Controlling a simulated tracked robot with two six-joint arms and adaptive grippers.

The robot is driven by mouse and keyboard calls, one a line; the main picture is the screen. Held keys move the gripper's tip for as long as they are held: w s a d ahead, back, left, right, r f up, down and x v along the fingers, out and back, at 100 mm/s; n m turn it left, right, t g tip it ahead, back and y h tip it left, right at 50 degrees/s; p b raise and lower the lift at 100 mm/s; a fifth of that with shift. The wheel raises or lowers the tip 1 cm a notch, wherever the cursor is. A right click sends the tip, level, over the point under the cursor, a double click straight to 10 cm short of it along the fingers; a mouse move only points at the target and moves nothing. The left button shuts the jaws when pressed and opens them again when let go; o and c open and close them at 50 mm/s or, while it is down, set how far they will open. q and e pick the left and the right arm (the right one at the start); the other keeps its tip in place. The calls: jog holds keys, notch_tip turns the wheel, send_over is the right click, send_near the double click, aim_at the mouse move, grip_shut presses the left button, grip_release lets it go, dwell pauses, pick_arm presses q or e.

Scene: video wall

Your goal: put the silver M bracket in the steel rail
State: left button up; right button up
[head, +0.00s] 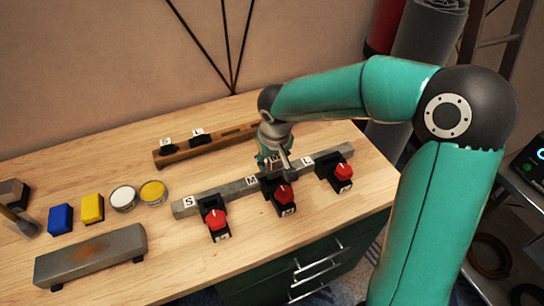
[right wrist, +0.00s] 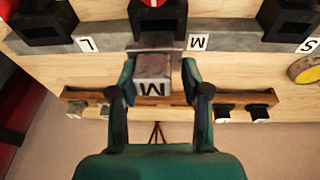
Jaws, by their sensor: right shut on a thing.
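My right gripper (right wrist: 158,78) is shut on the silver M bracket (right wrist: 153,68), a grey block whose M label faces the wrist camera. In the head view my right gripper (head: 276,160) is at the middle of the steel rail (head: 234,188), on its far side, and mostly hides the bracket. The steel rail also shows in the right wrist view (right wrist: 113,43), labelled L, M and S. The bracket is beside the M label and its edge overlaps the rail there; I cannot tell whether they touch. My left gripper is not in view.
Black clamps with red knobs (head: 284,195) stand along the rail's near side. A wooden rail (head: 228,140) with black pieces lies behind. A grey bar (head: 92,255), a blue block (head: 61,219), a yellow block (head: 92,208) and two round tins (head: 123,198) lie left.

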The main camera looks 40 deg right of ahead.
aim_at(272, 170)
dwell(1.0)
jog(key=shift+f+b, duration=0.3)
jog(key=shift+b, duration=0.35)
jog(key=shift+f, duration=0.15)
dwell(0.4)
jog(key=shift+f+b, duration=0.65)
jog(key=shift+b, duration=0.25)
jog(key=shift+f, duration=0.15)
jog(key=shift+f+b, duration=0.5)
jog(key=shift+b, duration=0.15)
jog(key=shift+f, duration=0.2)
dwell(0.3)
jog(key=shift+a+f+b, duration=0.1)
jog(key=shift+f+b, duration=0.55)
jog(key=shift+b, duration=0.3)
